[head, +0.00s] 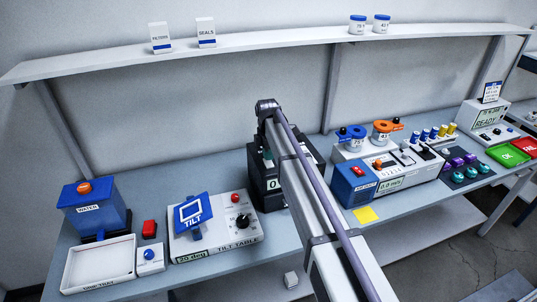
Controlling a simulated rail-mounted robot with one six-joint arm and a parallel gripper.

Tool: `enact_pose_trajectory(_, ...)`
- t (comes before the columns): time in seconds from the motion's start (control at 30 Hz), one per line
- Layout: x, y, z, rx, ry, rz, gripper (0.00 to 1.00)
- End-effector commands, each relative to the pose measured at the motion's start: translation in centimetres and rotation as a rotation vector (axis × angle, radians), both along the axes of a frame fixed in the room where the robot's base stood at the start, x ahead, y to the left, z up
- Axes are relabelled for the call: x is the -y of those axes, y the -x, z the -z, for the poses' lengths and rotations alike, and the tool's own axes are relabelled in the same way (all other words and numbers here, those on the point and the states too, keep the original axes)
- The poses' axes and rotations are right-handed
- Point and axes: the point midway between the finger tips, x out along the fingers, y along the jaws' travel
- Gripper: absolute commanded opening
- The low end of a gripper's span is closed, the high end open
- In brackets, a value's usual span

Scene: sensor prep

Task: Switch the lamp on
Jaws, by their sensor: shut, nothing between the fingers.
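I cannot pick out a lamp for certain in the head view. Candidate controls show on the bench: a red block (149,229), a white box with a blue button (150,259), and a tilt table (216,236) with a red knob and a black dial. A small blue box (354,183) has a red part on its top. No switch state is readable. My arm rises from the bottom edge to an elbow above the bench, with a dark part bending down behind it. My gripper is hidden behind my arm.
A blue water tank (94,208) and white tray (99,265) stand at the left. A dark display box (266,182) is partly behind my arm. Instruments, vials and green and red bins (510,154) fill the right. A shelf (250,46) runs above. A yellow note (366,215) lies near the front edge.

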Motion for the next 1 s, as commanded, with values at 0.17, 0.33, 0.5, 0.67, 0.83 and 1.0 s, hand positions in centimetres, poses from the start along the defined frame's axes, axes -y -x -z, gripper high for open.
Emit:
enact_pose_trajectory(0.17,0.2,0.5,-5.0,0.0,0.0,0.001,0.0)
enact_pose_trajectory(0.33,0.4,1.1,-9.3,0.0,0.0,0.001,0.0)
enact_pose_trajectory(0.5,0.6,1.5,-12.3,0.0,0.0,0.001,0.0)
enact_pose_trajectory(0.67,0.6,1.7,-12.7,0.0,0.0,0.001,0.0)
enact_pose_trajectory(0.83,0.6,1.7,-12.5,0.0,0.0,0.001,0.0)
enact_pose_trajectory(1.0,0.6,1.7,-12.5,0.0,0.0,0.001,0.0)
